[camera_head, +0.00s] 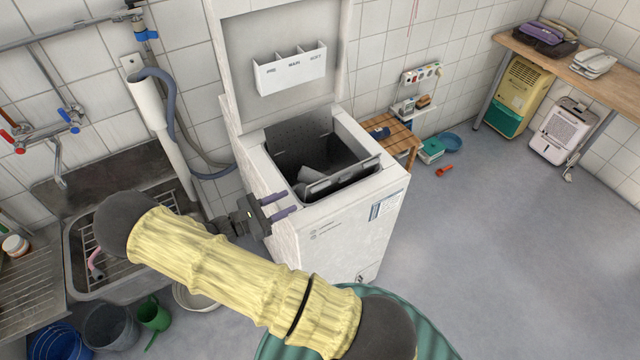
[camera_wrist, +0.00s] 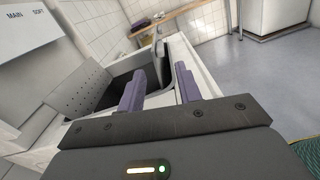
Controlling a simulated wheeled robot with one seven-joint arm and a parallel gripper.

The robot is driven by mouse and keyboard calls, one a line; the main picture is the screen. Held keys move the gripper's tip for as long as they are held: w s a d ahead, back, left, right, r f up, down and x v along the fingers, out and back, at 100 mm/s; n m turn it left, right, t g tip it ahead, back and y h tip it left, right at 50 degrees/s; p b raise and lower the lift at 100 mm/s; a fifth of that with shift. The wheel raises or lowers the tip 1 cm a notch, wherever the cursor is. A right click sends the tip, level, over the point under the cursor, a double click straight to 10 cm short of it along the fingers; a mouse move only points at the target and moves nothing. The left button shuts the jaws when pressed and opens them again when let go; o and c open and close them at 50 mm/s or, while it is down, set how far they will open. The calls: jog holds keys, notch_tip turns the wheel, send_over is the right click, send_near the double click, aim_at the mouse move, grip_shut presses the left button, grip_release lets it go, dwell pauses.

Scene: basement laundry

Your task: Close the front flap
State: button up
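The white top-loading washing machine (camera_head: 345,240) stands with its lid (camera_head: 275,45) raised and its tub opening uncovered. The front flap (camera_head: 345,178) is a dark metal panel sticking up along the front side of the opening; in the wrist view it shows nearly edge-on (camera_wrist: 162,62). The perforated rear flap (camera_head: 298,130) also stands open at the back, and shows in the wrist view (camera_wrist: 85,92). My gripper (camera_head: 281,205) is at the left side of the machine's top, open, with two purple fingers apart and nothing visible between them (camera_wrist: 160,88). It appears apart from the front flap.
A steel sink (camera_head: 90,235) is at the left, with a grey hose (camera_head: 185,125) and pipe behind. A slatted wooden stool (camera_head: 395,135) stands just right of the machine. Buckets (camera_head: 105,325) stand below the sink. The floor (camera_head: 500,240) at the right is clear.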

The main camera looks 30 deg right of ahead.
aim_at(311, 191)
jog(key=d+p, duration=0.1)
jog(key=d, duration=0.4)
jog(key=d+p, duration=0.1)
jog(key=d, duration=0.5)
jog(key=shift+w+d, duration=0.2)
jog(key=shift+d, duration=0.05)
jog(key=shift+f, duration=0.1)
grip_shut()
